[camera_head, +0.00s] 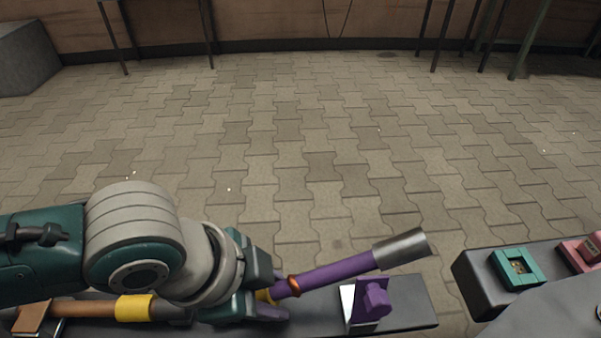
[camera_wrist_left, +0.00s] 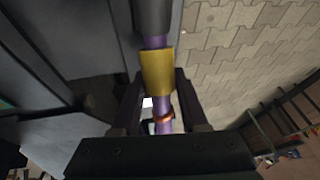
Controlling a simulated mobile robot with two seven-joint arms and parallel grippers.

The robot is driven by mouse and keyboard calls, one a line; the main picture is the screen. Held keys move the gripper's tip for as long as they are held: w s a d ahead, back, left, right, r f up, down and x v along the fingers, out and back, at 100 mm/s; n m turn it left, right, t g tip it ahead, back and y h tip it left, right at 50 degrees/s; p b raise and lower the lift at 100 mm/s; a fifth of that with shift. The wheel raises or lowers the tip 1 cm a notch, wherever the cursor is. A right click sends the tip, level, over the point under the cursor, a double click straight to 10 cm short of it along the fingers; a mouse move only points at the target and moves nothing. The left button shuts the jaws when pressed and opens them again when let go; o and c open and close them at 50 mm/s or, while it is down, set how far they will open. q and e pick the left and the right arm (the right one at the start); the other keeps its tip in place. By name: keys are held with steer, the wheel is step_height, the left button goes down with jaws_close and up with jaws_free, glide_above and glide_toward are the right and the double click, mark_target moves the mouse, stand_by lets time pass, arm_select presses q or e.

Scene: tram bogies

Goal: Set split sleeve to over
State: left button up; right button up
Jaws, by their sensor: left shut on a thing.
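A purple rod (camera_head: 335,273) with a grey cylindrical end (camera_head: 403,249) and an orange ring (camera_head: 291,286) slants up to the right. It also shows in the left wrist view, with a yellow band (camera_wrist_left: 157,72) around it. I cannot tell which part is the split sleeve. My left gripper (camera_head: 266,293) is shut on the rod at the yellow band, which its fingers mostly hide in the head view. In the left wrist view the fingers (camera_wrist_left: 158,98) stand either side of the rod. My right gripper is not in view.
A purple block (camera_head: 374,299) with a pale plate stands on the dark beam (camera_head: 412,300) below the rod. A brown handle with a yellow band (camera_head: 136,307) lies under my left arm. A teal block (camera_head: 516,268) and a pink block (camera_head: 587,252) sit at right. Paving beyond is clear.

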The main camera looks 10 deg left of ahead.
arm_select(q)
jaws_close()
stand_by(0.8)
